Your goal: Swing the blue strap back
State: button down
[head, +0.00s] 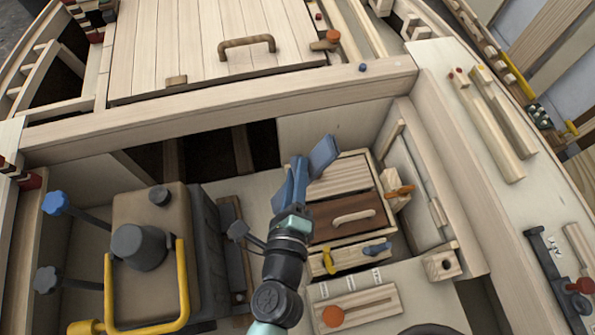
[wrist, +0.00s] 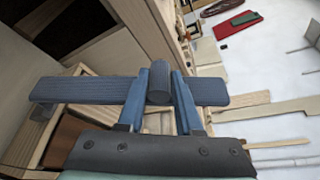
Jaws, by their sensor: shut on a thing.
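The blue strap (head: 323,157) is a flat blue bar standing above the back of a small wooden chest. In the wrist view the strap (wrist: 80,90) runs across the picture, with a short round knob (wrist: 158,88) at its middle. My gripper (head: 299,172) reaches up to the strap from the front. In the wrist view my gripper (wrist: 160,92) has its two blue fingers on either side of the knob, shut on it. The fingers hide part of the strap in the head view.
The wooden chest (head: 348,253) has a dark panel with a pale handle (head: 353,216). An orange latch (head: 400,191), a yellow knob (head: 328,260) and a blue-grey knob (head: 377,248) stick out near it. A machine with a yellow rail (head: 183,270) stands left. A beam (head: 230,105) crosses behind.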

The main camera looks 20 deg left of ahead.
jog(key=shift+s+a+f, duration=0.15)
jog(key=shift+f, duration=0.05)
jog(key=c, duration=0.7)
grip_release()
jog(key=shift+o, duration=0.7)
jog(key=shift+r, duration=0.1)
jog(key=b+v, duration=0.5)
jog(key=v, duration=0.8)
jog(key=shift+r, duration=0.1)
